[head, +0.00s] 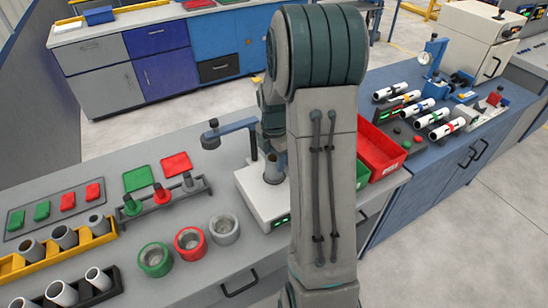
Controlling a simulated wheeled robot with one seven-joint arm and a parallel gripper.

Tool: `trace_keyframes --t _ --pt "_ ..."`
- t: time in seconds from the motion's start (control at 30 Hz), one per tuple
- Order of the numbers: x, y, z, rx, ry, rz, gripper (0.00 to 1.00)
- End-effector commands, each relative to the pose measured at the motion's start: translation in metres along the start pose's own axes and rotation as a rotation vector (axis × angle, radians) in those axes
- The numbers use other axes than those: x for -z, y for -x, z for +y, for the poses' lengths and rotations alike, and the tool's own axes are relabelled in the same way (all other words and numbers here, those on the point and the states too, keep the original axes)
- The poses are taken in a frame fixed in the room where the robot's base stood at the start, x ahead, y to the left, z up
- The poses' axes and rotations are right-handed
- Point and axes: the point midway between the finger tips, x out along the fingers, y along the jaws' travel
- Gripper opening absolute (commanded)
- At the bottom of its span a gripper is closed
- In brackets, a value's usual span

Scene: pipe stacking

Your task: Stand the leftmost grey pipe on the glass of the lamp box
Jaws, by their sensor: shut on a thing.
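A grey pipe (273,170) is upright over the white lamp box (254,196), its upper end at my gripper (272,150). My gripper is shut on this pipe, and my own arm hides part of it. The pipe's lower end is at the box's top; I cannot tell whether it touches the glass. The box's right part is behind my arm. More grey pipes (64,237) lie tilted in a yellow rack (72,252) at the left.
A blue bracket (238,129) with a dark head reaches over the bench left of my gripper. Green, red and grey rings (222,229) lie in front of the box. A small stand (164,195) is left of it. A red bin (380,152) is right of my arm.

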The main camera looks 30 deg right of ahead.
Motion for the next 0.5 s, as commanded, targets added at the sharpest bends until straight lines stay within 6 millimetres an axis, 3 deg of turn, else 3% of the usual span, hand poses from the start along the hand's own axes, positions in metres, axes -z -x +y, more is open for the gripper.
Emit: trace_keyframes --t 0.5 --pt "-0.0001 -0.0085 0.0000 0.000 0.000 0.000 0.21"
